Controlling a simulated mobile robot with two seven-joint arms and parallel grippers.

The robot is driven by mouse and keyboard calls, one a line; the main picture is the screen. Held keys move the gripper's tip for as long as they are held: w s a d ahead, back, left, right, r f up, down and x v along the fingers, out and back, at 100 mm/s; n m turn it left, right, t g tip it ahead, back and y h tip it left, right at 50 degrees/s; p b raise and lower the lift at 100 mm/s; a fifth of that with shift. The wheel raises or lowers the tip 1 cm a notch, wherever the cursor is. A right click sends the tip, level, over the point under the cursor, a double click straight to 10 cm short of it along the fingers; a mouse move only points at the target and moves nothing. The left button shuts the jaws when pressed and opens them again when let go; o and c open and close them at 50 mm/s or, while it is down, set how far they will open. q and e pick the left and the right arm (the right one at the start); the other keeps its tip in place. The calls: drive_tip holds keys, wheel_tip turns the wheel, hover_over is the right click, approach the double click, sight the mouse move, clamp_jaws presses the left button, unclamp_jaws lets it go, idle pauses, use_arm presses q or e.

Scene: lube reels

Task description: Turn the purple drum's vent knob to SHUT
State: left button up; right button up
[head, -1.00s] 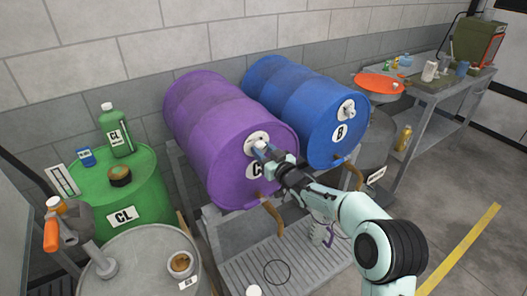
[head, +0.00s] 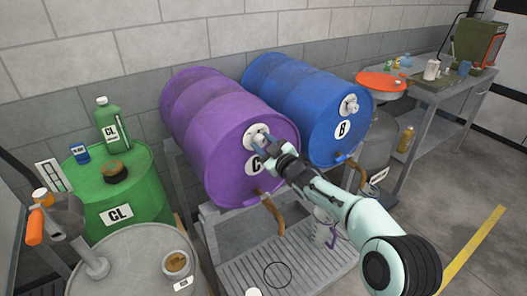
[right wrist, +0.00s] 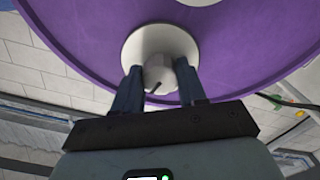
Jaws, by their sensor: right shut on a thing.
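The purple drum (head: 215,135) lies on its side on a grey rack, its round end facing me. Its vent knob sits on a pale round plate (head: 256,136) high on that end. In the right wrist view the grey knob (right wrist: 157,72) has a dark mark pointing toward the gripper, and the plate (right wrist: 150,45) shows behind it. My right gripper (right wrist: 158,85) is shut on the knob, with one finger on each side. In the head view my right gripper (head: 268,143) covers part of the knob and the drum's label. The SHUT marking is not readable. My left gripper is not in view.
A blue drum (head: 300,100) lies beside the purple one, with its own knob. Brown spouts hang below both drums. A green drum (head: 120,190) and a grey drum (head: 135,265) stand at left. A workbench (head: 440,90) stands at right.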

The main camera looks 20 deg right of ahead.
drive_tip(key=n+b, duration=0.3)
drive_tip(key=n, duration=0.1)
drive_tip(key=shift+f+n, duration=0.15)
drive_tip(key=shift+n, duration=0.25)
drive_tip(key=n+b, duration=0.3)
drive_tip(key=n, duration=0.2)
drive_tip(key=shift+n, duration=0.3)
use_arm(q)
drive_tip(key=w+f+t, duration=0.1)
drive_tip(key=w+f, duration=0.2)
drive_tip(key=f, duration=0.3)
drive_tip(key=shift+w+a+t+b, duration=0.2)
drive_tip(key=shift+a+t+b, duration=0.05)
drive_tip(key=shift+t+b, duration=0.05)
use_arm(e)
drive_tip(key=shift+n, duration=0.9)
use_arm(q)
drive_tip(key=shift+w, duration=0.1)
use_arm(e)
drive_tip(key=shift+d, duration=0.1)
drive_tip(key=o, duration=1.1)
drive_tip(key=shift+c, duration=0.2)
drive_tip(key=shift+r, duration=0.2)
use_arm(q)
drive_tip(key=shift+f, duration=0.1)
use_arm(e)
drive_tip(key=shift+s, duration=0.1)
